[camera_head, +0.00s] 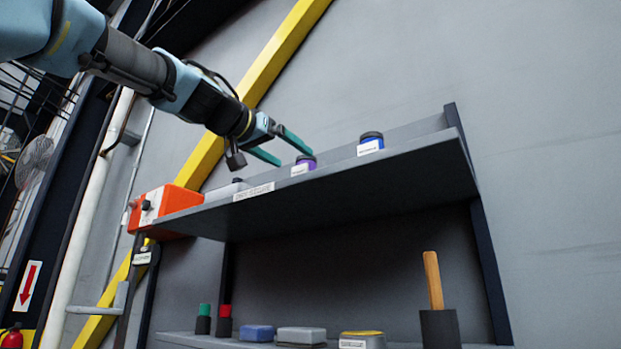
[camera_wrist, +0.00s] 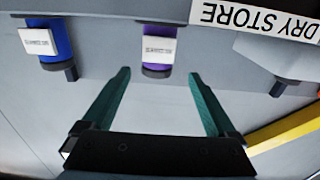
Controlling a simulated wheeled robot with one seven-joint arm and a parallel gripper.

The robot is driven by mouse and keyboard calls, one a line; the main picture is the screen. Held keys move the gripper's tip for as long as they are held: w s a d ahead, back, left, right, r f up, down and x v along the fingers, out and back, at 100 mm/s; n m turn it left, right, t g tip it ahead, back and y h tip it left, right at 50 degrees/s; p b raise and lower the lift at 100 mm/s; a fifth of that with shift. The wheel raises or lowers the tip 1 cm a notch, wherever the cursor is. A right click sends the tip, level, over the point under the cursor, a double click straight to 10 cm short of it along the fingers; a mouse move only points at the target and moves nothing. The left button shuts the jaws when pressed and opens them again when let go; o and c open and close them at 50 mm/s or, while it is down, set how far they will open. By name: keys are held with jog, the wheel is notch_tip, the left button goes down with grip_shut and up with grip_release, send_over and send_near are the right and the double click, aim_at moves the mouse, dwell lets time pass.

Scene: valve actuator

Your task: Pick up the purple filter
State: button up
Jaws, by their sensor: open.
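The purple filter (camera_head: 306,162) stands on the upper shelf, a small purple cylinder with a dark cap and a white label. In the wrist view the purple filter (camera_wrist: 158,52) shows upside down, just beyond the fingertips and roughly centred between them. My gripper (camera_head: 281,148) is at the upper shelf, close to the filter on its left side. Its two green fingers are spread wide with nothing between them, as the wrist view also shows of my gripper (camera_wrist: 159,72). The lower part of the filter is partly hidden by the shelf edge and label in the head view.
A blue filter (camera_head: 370,143) stands right of the purple one on the upper shelf (camera_head: 330,190). A grey item (camera_head: 226,190) and an orange box (camera_head: 165,207) are to the left. A lower shelf holds several items, including a wooden-handled tool (camera_head: 433,280). A wall stands behind.

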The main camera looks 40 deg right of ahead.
aim_at(300, 161)
jog(key=p+x, duration=0.2)
jog(key=x, duration=0.3)
jog(key=shift+d+r, duration=0.1)
jog(key=shift+d, duration=0.15)
jog(key=p+x, duration=0.3)
jog(key=x, duration=0.1)
jog(key=shift+s+d, duration=0.1)
jog(key=shift+f, duration=0.25)
grip_shut()
